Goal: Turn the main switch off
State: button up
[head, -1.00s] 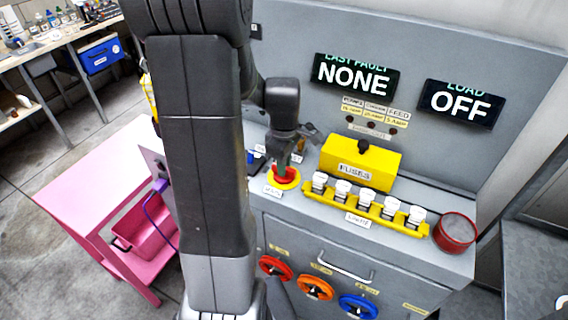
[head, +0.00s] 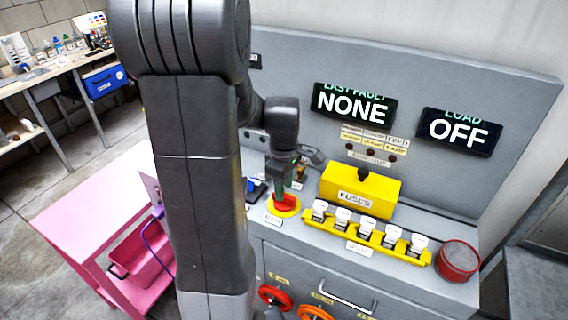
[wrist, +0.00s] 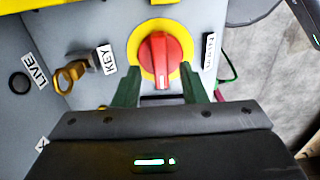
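The main switch (head: 284,203) is a red knob on a round yellow plate, on the grey cabinet's top. In the wrist view the red knob (wrist: 160,58) fills the upper middle, its pointer end with a pale mark towards me. My gripper (head: 285,181) is above the switch. In the wrist view my gripper (wrist: 160,92) has its two green fingers apart, one on each side, near the pointer end. Gaps show between fingers and knob, so I see no grip. The load display (head: 460,131) reads OFF, and the last fault display (head: 352,105) reads NONE.
A yellow key (wrist: 70,75) stands beside the switch at the KEY label. A yellow fuse box (head: 360,190), a row of white fuses (head: 366,230) and a red round tin (head: 458,260) stand to the right. A pink cart (head: 85,215) is left of the cabinet.

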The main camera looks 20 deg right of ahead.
notch_tip(320, 180, up, 12)
jog(key=shift+f, duration=0.2)
dwell(0.4)
notch_tip(320, 180, down, 14)
jog(key=shift+r, duration=0.1)
dwell(0.5)
